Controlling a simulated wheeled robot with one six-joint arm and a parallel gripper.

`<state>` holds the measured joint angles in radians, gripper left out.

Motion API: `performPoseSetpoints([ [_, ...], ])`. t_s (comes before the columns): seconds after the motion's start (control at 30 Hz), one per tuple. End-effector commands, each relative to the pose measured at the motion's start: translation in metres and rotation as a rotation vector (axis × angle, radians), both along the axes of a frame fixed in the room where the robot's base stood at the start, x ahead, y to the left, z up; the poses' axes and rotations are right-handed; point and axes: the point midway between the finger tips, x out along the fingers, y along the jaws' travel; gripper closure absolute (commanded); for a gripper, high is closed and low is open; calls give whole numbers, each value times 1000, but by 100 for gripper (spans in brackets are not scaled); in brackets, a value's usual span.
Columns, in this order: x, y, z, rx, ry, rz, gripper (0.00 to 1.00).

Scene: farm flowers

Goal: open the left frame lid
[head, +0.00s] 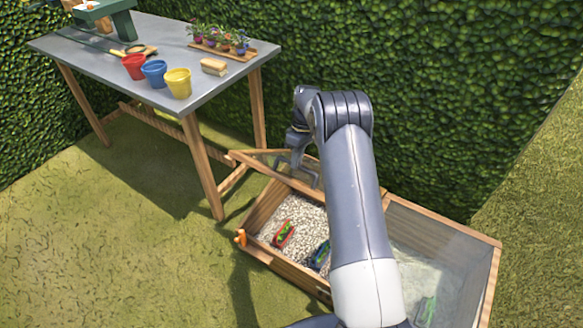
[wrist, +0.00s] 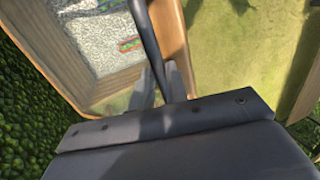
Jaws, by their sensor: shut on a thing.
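The wooden cold frame (head: 262,252) stands on the grass with two compartments. Its left lid (head: 246,160), a wood-edged glass panel, is raised at the back, and the gravel below shows uncovered. My gripper (head: 302,168) is at the raised lid, partly hidden by my arm. In the wrist view, my gripper (wrist: 163,88) is shut at a dark bar, apparently the lid's handle (wrist: 147,40), beside a wooden rail (wrist: 174,45). The exact grip is hard to see. The right lid (head: 448,232) lies down over the right compartment.
A red planter (head: 284,235) and a blue planter (head: 320,255) sit on the left gravel; a green one (head: 427,310) is at right. An orange piece (head: 240,237) is at the frame's front left corner. The table (head: 90,62) stands close at left, the hedge (head: 440,100) behind.

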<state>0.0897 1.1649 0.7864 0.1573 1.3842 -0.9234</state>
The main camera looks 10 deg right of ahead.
Motion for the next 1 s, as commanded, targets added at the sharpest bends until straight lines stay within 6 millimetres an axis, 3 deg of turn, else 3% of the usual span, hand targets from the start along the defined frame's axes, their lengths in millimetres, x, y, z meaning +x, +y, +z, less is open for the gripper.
performPoseSetpoints([
  [0.57, 7, -11, 1, -10, -7, -5, 100],
  [0.6, 7, -11, 1, -10, -7, -5, 83],
  [0.83, 7, -10, 2, -7, -6, -4, 64],
  [1.0, 6, -8, 3, -6, -5, -3, 64],
])
